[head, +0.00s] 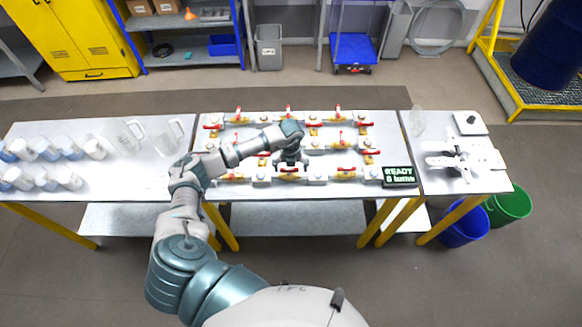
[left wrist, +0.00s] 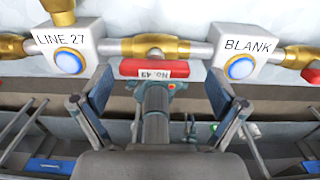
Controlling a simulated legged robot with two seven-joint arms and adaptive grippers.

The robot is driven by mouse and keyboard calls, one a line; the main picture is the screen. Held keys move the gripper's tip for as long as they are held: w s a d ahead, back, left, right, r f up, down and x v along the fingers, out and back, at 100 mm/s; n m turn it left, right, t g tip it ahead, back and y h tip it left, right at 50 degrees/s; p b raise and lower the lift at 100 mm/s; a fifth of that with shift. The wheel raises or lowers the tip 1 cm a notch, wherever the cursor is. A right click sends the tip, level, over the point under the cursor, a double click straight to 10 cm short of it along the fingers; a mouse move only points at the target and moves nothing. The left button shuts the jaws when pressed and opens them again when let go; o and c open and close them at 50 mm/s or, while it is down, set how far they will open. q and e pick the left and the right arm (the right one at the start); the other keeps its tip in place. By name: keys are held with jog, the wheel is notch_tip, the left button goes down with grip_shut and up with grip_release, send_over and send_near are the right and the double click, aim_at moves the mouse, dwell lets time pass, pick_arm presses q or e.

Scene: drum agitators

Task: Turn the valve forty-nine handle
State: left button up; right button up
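In the left wrist view a red valve handle (left wrist: 155,69) with a small number tag lies across a brass valve (left wrist: 156,47). The tag looks like No. 49 or No. 43; I cannot read it surely. The valve sits between a white box marked LINE 27 (left wrist: 68,45) and one marked BLANK (left wrist: 241,52). My left gripper (left wrist: 158,92) is open, with its fingers spread either side of the handle and apart from it. In the head view my left gripper (head: 291,163) is over the front row of valves. My right gripper is not in view.
The valve table (head: 340,190) carries several valves in rows. A black display (head: 399,176) reads READY, 0 turns. A left table holds jugs (head: 127,134) and several cups. A right table holds a white agitator-like part (head: 455,160). Blue (head: 465,226) and green (head: 511,203) buckets stand on the floor.

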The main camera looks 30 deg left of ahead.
pick_arm(q)
jog(key=shift+a, duration=0.3)
jog(key=c, duration=0.8)
jog(key=shift+a+f, duration=0.1)
jog(key=shift+a, duration=0.1)
jog(key=shift+c, duration=0.4)
jog(key=shift+d, duration=0.1)
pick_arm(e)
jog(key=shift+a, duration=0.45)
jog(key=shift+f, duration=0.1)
